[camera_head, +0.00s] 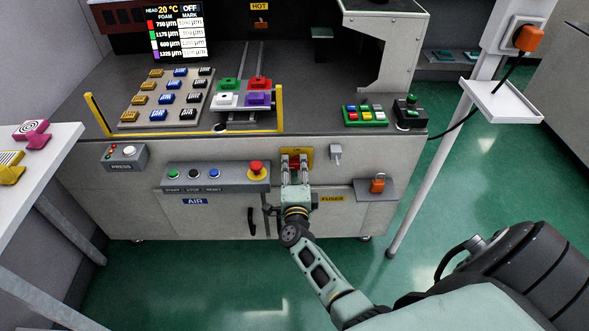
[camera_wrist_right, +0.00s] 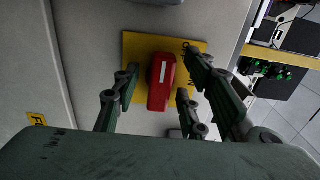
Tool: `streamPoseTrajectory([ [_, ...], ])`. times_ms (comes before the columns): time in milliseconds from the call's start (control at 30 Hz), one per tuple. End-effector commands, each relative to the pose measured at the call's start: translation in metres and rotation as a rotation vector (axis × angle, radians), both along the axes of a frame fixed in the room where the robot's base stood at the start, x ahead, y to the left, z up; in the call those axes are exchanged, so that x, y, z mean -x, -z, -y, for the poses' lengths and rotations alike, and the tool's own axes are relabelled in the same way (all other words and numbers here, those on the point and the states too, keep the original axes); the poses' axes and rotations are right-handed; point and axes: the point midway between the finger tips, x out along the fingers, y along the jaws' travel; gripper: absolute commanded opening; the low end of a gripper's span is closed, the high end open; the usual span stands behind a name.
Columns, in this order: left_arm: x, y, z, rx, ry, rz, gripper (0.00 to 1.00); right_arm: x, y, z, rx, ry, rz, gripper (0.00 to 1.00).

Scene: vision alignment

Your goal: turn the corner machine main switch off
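The main switch is a red handle (camera_wrist_right: 161,82) with a white mark, on a yellow plate (camera_wrist_right: 138,46). In the head view the yellow plate (camera_head: 297,150) is on the front of the grey machine (camera_head: 225,222), with the red handle partly hidden by my fingers. My right gripper (camera_head: 295,164) is at the switch. In the wrist view its fingers (camera_wrist_right: 157,84) stand open, on both sides of the handle, with gaps visible; I see no clear contact. The handle's long side runs roughly up and down in the wrist view. My left gripper is out of view.
Left of the switch is a button box with a red emergency knob (camera_head: 257,168). A white post (camera_head: 430,172) with a shelf stands at the right. Green floor is open in front.

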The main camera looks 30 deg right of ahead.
Motion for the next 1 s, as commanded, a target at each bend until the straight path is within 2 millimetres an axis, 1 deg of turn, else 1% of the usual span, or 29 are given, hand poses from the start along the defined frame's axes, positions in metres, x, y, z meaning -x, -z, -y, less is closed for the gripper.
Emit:
streamPoseTrajectory([
  [200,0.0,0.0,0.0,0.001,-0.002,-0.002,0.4,0.001,-0.001,0.0,0.0,0.001,0.001,0.39],
  [333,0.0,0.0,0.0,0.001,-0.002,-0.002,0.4,0.009,0.0,-0.006,-0.003,0.0,0.002,0.39],
  [467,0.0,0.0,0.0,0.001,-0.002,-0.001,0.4,0.029,0.001,-0.018,-0.004,0.001,0.0,0.39],
  [700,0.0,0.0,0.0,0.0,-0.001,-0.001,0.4,0.073,0.001,-0.044,-0.002,0.001,-0.001,0.39],
  [800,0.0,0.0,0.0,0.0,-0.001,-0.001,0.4,0.087,0.0,-0.053,-0.001,0.001,0.0,0.39],
  [900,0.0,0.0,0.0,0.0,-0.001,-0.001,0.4,0.096,0.0,-0.059,-0.001,0.001,0.0,0.39],
  [1000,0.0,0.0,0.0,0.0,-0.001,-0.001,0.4,0.101,0.0,-0.062,-0.001,0.0,0.001,0.39],
])
